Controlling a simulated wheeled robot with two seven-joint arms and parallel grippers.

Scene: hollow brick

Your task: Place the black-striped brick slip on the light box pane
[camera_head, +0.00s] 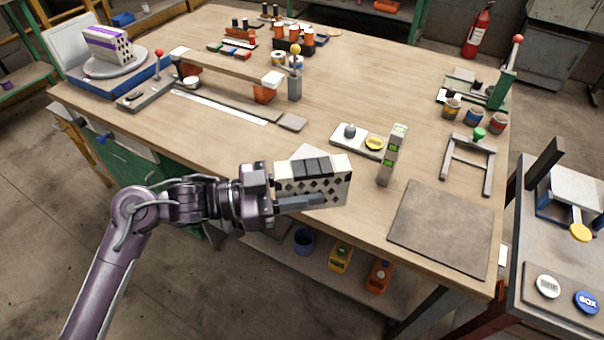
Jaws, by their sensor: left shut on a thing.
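A pale hollow brick with black stripes on top (340,183) and dark diamond-shaped holes in its side is held above the table's front edge. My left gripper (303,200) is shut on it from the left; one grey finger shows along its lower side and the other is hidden. A flat pale pane (577,188) on a blue-sided box stands at the right, with a yellow disc at its front. It looks like the light box pane, but I cannot tell for sure. My right gripper is not in view.
A purple-striped brick (108,45) sits on a round plate at the back left. A small scale-like tray (347,143), an upright green-lit post (390,158) and a grey frame (467,165) stand right of the held brick. A flat brown mat (442,228) is bare.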

